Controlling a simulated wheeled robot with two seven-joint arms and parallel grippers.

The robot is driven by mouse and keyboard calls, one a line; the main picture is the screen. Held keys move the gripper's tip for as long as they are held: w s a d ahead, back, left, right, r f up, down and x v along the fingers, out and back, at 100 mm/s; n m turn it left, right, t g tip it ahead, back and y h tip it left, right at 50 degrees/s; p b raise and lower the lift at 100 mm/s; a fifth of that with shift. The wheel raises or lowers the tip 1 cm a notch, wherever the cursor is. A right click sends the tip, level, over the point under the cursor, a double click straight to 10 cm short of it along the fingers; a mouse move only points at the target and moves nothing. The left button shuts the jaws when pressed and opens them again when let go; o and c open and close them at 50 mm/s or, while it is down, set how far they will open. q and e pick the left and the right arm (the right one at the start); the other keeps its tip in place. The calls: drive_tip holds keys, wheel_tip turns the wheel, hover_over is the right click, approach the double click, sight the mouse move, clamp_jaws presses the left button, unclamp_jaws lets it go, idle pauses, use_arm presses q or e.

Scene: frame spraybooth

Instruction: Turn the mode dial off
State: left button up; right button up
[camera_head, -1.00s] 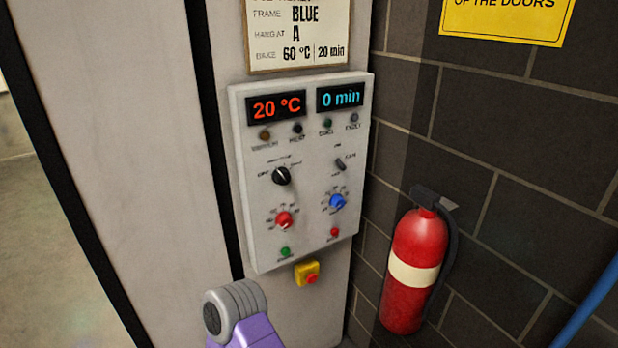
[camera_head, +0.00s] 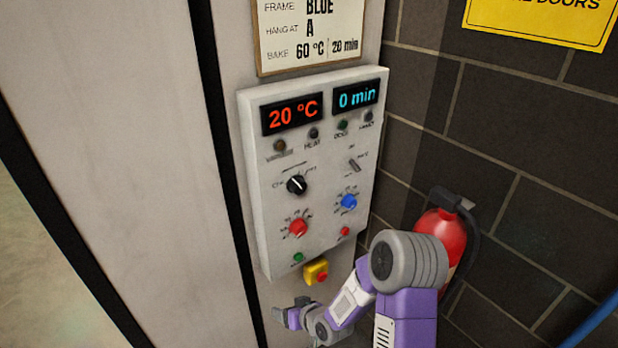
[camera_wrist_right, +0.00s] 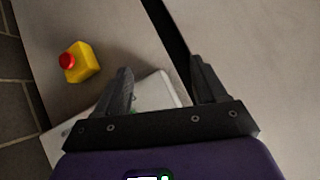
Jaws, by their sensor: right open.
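The black mode dial (camera_head: 297,185) sits on the left of the white control panel (camera_head: 323,232), below the displays. Its white mark shows, but the small labels around it are too blurred to read surely. My right gripper (camera_head: 285,312) is below the panel, lower left of the yellow stop box, apart from the dial. In the right wrist view my right gripper (camera_wrist_right: 163,85) is open and empty, with part of the panel (camera_wrist_right: 160,88) behind its fingers. The dial is not visible there. My left gripper is out of view.
A red knob (camera_head: 298,228), blue knob (camera_head: 348,202), toggle switch (camera_head: 354,165) and green button (camera_head: 297,258) share the panel. The yellow stop box (camera_head: 316,271) is below it, also in the wrist view (camera_wrist_right: 80,62). A fire extinguisher (camera_head: 440,230) hangs at right, partly behind my arm.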

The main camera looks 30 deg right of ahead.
drive_tip(key=w+d+r+n+t+h+p, duration=0.15)
drive_tip(key=d+r, duration=0.25)
drive_tip(key=r, duration=0.5)
drive_tip(key=w+d+r+m+t+p, duration=0.1)
drive_tip(key=w+d+r+t, duration=0.2)
drive_tip(key=r, duration=0.6)
drive_tip(key=n+t+p, duration=0.2)
drive_tip(key=n+t, duration=0.1)
drive_tip(key=t, duration=0.1)
approach(301, 189)
drive_tip(key=w, duration=0.1)
drive_tip(key=shift+m+g+y, duration=0.25)
drive_tip(key=w, duration=0.3)
drive_tip(key=w+p, duration=0.1)
drive_tip(key=w, duration=0.3)
drive_tip(key=shift+w+a+r+p, duration=0.1)
drive_tip(key=shift+w+r+p, duration=0.05)
drive_tip(key=shift+w+p, duration=0.2)
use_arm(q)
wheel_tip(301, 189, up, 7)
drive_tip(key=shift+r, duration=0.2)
